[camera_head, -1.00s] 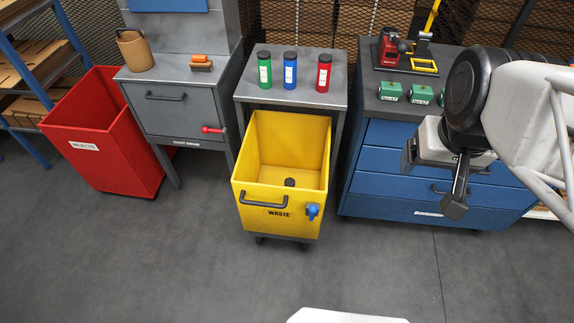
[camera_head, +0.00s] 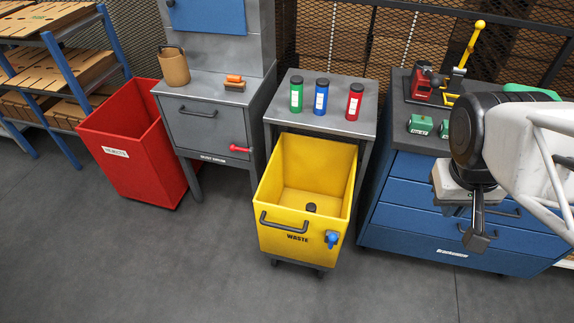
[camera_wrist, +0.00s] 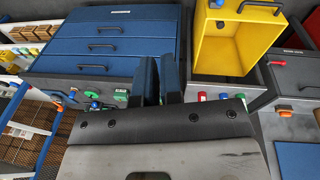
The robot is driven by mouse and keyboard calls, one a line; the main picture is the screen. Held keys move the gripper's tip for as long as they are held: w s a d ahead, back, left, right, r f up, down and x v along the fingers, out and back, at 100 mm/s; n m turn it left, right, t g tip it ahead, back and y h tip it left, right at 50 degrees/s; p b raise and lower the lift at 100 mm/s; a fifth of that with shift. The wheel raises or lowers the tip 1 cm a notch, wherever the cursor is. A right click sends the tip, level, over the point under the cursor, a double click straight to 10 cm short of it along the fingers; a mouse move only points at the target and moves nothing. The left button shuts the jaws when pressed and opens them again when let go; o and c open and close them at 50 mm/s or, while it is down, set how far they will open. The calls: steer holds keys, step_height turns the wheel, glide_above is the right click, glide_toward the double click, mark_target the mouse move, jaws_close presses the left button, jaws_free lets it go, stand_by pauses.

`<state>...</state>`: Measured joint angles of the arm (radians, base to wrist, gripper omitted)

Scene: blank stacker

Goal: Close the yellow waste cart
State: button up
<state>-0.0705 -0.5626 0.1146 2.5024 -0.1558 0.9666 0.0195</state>
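The yellow waste cart (camera_head: 274,192) stands pulled out in front of a grey stand, its open top showing. A small dark cylinder (camera_head: 311,208) lies inside. In the wrist view the cart (camera_wrist: 208,52) is at the upper right, with its handle (camera_wrist: 260,6) at the top edge. My gripper (camera_head: 477,238) hangs before the blue drawers, right of the cart and apart from it. In the wrist view its fingers (camera_wrist: 160,76) are close together with nothing visible between them.
Green, blue and red bottles (camera_head: 321,97) stand on the grey stand (camera_head: 289,117). A red rejects bin (camera_head: 127,160) and grey cabinet (camera_head: 205,135) are left of the cart. The blue drawer unit (camera_head: 400,205) is right. The floor in front is clear.

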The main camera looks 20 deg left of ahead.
mark_target(270, 208)
steer(key=w+f+n+h, duration=0.1)
steer(key=f, duration=0.1)
steer(key=w+a+f+n+h, duration=0.1)
steer(key=w+f+n, duration=0.1)
steer(key=w+a+f+n+g+h, duration=0.1)
steer(key=w+f, duration=0.1)
steer(key=shift+w+a+n+h, duration=0.1)
steer(key=shift+a+n+h, duration=0.05)
steer(key=shift+n+h, duration=0.15)
jaws_close()
steer(key=w+a+f+n+t+h, duration=0.55)
steer(key=w+a+f+n, duration=0.35)
steer(key=a+f+n, duration=0.5)
steer(key=s+a+f+n+t+y, duration=0.2)
steer(key=a+f+n, duration=0.3)
steer(key=a+f, duration=0.3)
steer(key=s+a+f+n+t+y, duration=0.3)
steer(key=a+f+n+y, duration=0.2)
steer(key=a+f, duration=0.3)
steer(key=s+a+f+n+t+y, duration=0.3)
steer(key=a+f+n, duration=0.2)
steer(key=a+f, duration=0.3)
steer(key=shift+a+n+t, duration=0.25)
steer(key=shift+n+t, duration=0.1)
steer(key=shift+n, duration=0.05)
steer(key=shift+w+y, duration=0.2)
steer(key=shift+y, duration=0.05)
steer(key=x, duration=1.1)
steer(key=shift+w+r, duration=0.15)
steer(key=shift+w, duration=1.15)
